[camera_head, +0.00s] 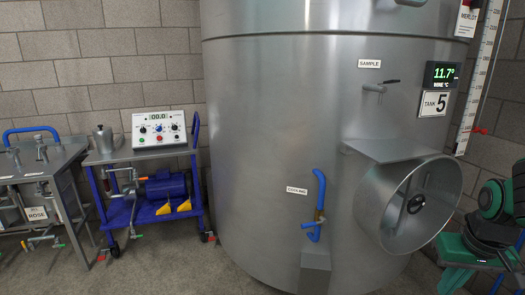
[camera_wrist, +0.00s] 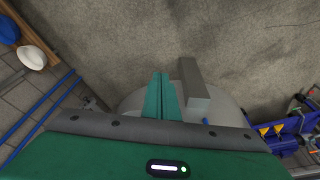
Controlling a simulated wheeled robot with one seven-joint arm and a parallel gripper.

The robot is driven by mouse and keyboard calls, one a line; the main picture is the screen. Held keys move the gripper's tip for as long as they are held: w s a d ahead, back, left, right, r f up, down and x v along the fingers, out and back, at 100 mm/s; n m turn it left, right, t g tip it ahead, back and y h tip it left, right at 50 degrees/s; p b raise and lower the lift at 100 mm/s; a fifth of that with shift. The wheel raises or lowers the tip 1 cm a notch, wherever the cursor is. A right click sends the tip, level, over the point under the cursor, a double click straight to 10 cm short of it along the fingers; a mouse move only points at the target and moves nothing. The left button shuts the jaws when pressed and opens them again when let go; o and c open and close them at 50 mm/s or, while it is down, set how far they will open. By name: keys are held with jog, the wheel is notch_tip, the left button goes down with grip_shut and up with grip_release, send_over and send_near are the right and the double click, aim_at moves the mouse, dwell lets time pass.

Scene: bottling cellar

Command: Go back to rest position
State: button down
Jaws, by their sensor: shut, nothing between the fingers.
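My gripper (camera_wrist: 160,78) shows in the wrist view with its two green fingers side by side, shut and empty. Behind the fingers is part of the large steel tank (camera_wrist: 228,112), seen at an odd angle with stone-grey floor beyond. In the head view, my folded green and dark arm is at the lower right edge. The gripper's fingertips cannot be made out there.
The steel tank (camera_head: 265,150) fills the middle, with its round open hatch (camera_head: 385,210), sample tap (camera_head: 375,88) and blue-handled valve (camera_head: 319,200). A blue pump cart (camera_head: 150,212) and a steel bench (camera_head: 60,165) stand left. Open floor shows in front.

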jog(key=s+r+m+g+y, duration=0.1)
jog(key=s+r+m+g, duration=0.1)
jog(key=s, duration=0.9)
jog(key=shift+s+d+r+m, duration=0.15)
jog(key=shift+s+r+m, duration=0.3)
jog(key=shift+m, duration=0.25)
